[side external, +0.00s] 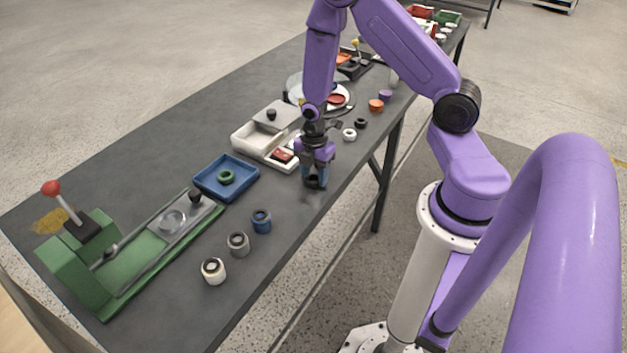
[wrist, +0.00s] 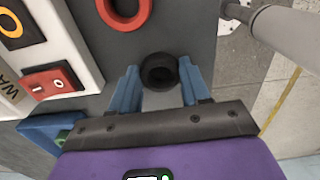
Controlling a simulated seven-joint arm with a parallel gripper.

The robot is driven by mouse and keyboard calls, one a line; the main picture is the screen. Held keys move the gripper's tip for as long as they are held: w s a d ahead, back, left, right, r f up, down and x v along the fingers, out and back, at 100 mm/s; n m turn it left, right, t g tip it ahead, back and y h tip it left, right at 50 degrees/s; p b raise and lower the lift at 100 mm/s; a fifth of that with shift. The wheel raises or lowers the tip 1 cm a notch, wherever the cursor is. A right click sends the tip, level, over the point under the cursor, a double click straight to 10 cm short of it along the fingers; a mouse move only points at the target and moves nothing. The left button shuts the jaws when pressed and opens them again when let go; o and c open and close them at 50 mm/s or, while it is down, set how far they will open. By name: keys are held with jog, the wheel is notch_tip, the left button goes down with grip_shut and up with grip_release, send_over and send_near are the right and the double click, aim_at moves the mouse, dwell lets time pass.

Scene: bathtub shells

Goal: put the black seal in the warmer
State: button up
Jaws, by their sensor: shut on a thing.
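The black seal (wrist: 158,70), a small thick ring, sits between my fingertips in the wrist view. My gripper (wrist: 159,82) is shut on it, with one blue finger on either side. In the side view my gripper (side external: 315,182) points down near the table's right edge, and the seal is mostly hidden there. I cannot tell whether the seal touches the table. The warmer (side external: 255,141) is a white box just left of my gripper, with an open well and a red switch. Its lettered panel and red switch (wrist: 52,80) show at the left of the wrist view.
A grey lid (side external: 276,112) with a black knob is behind the warmer's well. A blue tray (side external: 212,187) holds a green ring (side external: 226,177). Three jars (side external: 238,244) stand in front. A red ring (wrist: 125,12) lies beyond the seal. Loose white (side external: 349,134) and black (side external: 361,123) rings lie behind my gripper.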

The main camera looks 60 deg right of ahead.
jog(key=shift+r, duration=0.15)
notch_tip(320, 180, up, 10)
jog(key=w+d+r, duration=0.3)
jog(key=w+r, duration=0.1)
jog(key=w, duration=0.5)
send_over(262, 142)
jog(key=s, duration=0.1)
notch_tip(262, 142, down, 9)
jog(key=shift+r, duration=0.2)
jog(key=shift+w+f, duration=0.45)
jog(key=shift+f, duration=0.1)
jog(key=shift+w+d+f, duration=0.1)
jog(key=shift+w+f, duration=0.05)
jog(key=shift+f, duration=1.5)
jog(key=shift+f, duration=0.1)
